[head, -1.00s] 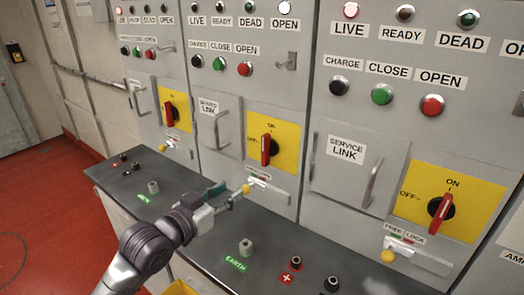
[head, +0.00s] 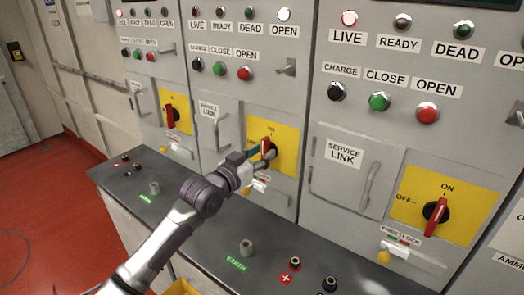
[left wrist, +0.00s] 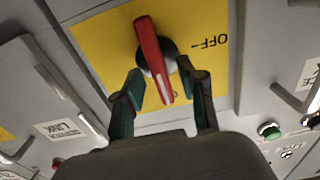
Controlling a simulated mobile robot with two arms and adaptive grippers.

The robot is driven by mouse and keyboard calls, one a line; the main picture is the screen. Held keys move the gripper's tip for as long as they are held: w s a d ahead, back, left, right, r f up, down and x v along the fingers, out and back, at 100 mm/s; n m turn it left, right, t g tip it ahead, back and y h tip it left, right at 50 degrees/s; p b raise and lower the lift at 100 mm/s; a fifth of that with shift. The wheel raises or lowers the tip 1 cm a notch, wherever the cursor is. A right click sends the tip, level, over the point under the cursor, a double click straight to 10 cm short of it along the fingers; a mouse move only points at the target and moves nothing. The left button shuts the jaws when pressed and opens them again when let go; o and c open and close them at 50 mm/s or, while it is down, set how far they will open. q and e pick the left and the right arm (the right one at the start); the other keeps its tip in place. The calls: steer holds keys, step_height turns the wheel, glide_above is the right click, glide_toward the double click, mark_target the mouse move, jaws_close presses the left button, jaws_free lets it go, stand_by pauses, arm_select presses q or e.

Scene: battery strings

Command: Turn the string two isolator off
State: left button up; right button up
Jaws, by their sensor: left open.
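The middle panel's isolator is a red handle (head: 267,145) on a black hub, set on a yellow plate (head: 287,133) marked ON at the top. My left gripper (head: 259,155) is at this handle and partly covers it in the head view. In the left wrist view the red handle (left wrist: 152,60) stands close to upright in the picture, its white-lined end between the two green-and-black fingers. The left gripper (left wrist: 160,72) is open, with one finger on each side of the handle; contact cannot be told. The OFF label (left wrist: 209,41) is to the right there. My right gripper is not in view.
Similar red isolators are on the left panel (head: 171,117) and right panel (head: 436,216). A yellow knob (head: 246,190) sits below the middle isolator. A service link door handle (head: 219,130) is to its left. A dark ledge (head: 205,228) with terminals runs below the panels.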

arm_select(q)
steer(key=shift+w+d, duration=0.2)
steer(key=shift+w, duration=0.1)
steer(key=shift+c, duration=0.3)
jaws_close()
